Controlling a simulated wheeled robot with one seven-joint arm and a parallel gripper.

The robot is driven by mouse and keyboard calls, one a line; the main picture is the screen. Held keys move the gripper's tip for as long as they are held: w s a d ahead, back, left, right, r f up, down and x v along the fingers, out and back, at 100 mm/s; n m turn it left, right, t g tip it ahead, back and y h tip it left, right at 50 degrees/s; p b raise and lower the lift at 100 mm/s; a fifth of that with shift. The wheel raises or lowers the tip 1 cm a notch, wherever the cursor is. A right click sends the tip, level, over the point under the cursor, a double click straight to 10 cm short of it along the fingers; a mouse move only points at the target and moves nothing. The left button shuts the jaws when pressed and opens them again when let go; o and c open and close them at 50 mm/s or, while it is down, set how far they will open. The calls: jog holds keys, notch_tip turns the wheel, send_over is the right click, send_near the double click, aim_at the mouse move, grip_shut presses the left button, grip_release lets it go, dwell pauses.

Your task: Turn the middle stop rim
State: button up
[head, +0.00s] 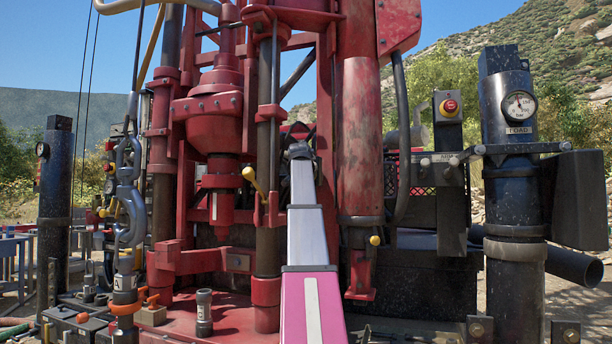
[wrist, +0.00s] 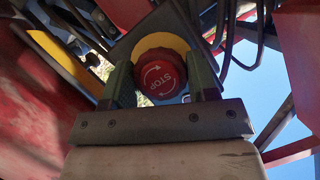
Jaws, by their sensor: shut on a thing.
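In the wrist view, a round red stop rim (wrist: 161,73), marked STOP with white curved arrows, sits on a yellow disc (wrist: 158,42) on a dark box. My gripper (wrist: 163,78) is shut on this rim, one finger on its left and one on its right. In the head view my arm reaches up to the middle of the red rig, and its wrist end (head: 299,151) is in front of the rig. The held rim and my fingertips are hidden there.
Red columns (head: 361,130) flank my arm closely. Dark cables (wrist: 260,35) hang near the held rim.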

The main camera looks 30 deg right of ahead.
jog(key=shift+m+t, duration=0.3)
jog(key=shift+m, duration=0.1)
jog(key=o, duration=0.9)
jog(key=shift+s, duration=0.1)
jog(key=v, duration=1)
jog(key=shift+s+a+r, duration=0.15)
jog(key=shift+s+r, duration=0.05)
jog(key=shift+s, duration=0.05)
jog(key=shift+s, duration=0.1)
